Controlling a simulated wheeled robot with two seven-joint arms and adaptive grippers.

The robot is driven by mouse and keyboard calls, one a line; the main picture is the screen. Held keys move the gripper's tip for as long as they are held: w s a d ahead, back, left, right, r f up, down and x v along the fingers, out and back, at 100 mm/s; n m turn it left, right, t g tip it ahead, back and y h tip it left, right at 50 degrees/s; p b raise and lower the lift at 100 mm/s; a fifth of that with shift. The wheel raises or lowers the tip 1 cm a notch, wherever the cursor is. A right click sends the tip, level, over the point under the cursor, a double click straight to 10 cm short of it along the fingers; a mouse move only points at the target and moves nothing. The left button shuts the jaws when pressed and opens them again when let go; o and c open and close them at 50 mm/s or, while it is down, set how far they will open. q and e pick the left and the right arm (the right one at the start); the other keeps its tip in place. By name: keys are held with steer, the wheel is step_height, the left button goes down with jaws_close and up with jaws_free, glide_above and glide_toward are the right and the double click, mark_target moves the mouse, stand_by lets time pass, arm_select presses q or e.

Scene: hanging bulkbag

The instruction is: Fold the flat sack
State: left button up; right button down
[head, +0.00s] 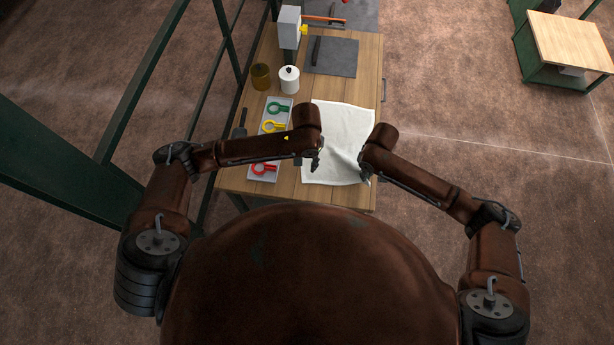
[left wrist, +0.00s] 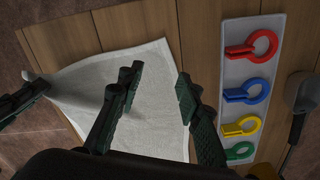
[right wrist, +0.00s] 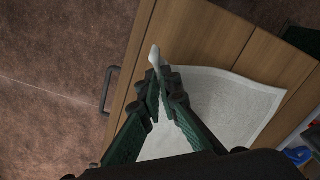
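The flat sack (head: 340,120) is a white cloth lying on the right part of the wooden table. It also shows in the left wrist view (left wrist: 150,62) and the right wrist view (right wrist: 235,95). My right gripper (right wrist: 160,78) is shut on the sack's near right corner. A bit of white cloth sticks out past its fingertips, and the cloth by that corner looks creased and pulled up. My left gripper (left wrist: 156,82) is open and empty, over the sack near its left edge. In the head view my left fingers (head: 316,166) show over the cloth; whether they touch it I cannot tell.
A light tray (left wrist: 236,76) with several coloured ring-handled pieces lies left of the sack in the head view. A handle (right wrist: 108,90) juts from the table's side.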

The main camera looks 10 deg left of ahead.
mark_target(306, 177)
arm_select(q)
step_height(306, 177, down, 10)
steer(key=shift+r, duration=0.15)
stand_by(0.4)
stand_by(0.3)
jaws_close()
stand_by(0.6)
stand_by(0.4)
steer(key=shift+r, duration=2.45)
